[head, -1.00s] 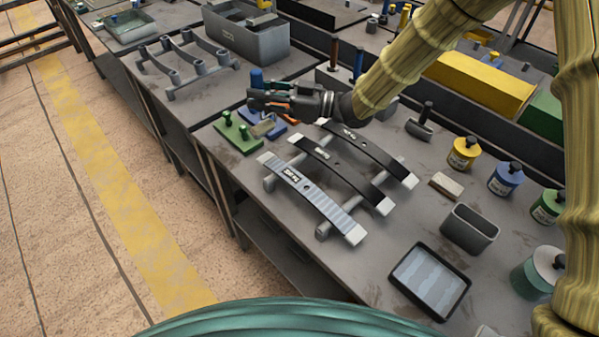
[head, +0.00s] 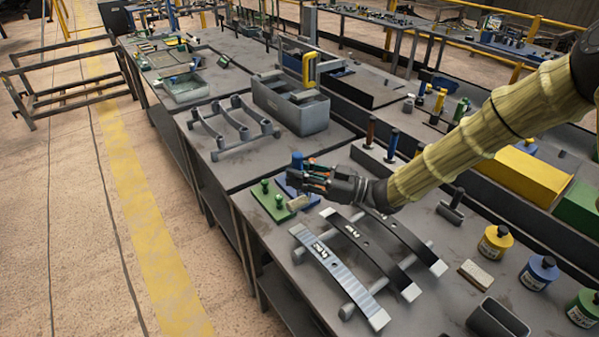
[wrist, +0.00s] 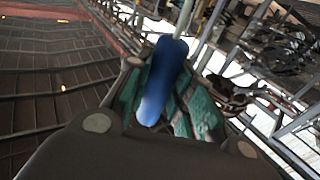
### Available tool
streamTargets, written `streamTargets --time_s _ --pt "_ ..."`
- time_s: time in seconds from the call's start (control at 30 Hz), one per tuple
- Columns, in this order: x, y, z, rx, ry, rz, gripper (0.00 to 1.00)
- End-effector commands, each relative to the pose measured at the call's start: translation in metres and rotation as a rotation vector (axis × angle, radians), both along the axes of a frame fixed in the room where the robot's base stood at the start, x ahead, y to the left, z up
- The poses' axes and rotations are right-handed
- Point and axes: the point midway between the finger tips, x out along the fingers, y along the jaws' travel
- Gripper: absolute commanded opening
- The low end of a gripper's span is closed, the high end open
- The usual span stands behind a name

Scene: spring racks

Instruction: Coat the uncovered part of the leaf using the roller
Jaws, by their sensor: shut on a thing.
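My gripper (head: 314,178) is shut on a roller with a blue handle (head: 297,161), held above the bench beyond the leaf rack. The pale roller head (head: 298,203) shows just below the fingers, over the coloured plates. In the wrist view the blue handle (wrist: 163,80) stands between the fingers; the roller head is hidden there. Three curved leaves lie across a grey rack. The middle leaf (head: 372,253) and right leaf (head: 402,240) look black with pale ends.
A green plate with pegs (head: 268,200) lies left of the gripper. Yellow (head: 495,243), blue (head: 538,272) and green (head: 585,308) pots line the right. A sponge-like block (head: 476,275) and a grey container (head: 498,320) stand nearer. Another rack (head: 230,135) is further back.

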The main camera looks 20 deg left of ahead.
Motion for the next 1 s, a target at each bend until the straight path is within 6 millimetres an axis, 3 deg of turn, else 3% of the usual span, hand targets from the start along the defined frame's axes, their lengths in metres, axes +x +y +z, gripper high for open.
streamTargets --time_s 0.37,1.0 --pt "0.000 0.000 -0.008 0.000 0.000 0.000 0.00" --pt "0.000 0.000 -0.062 0.000 0.001 0.000 0.00"
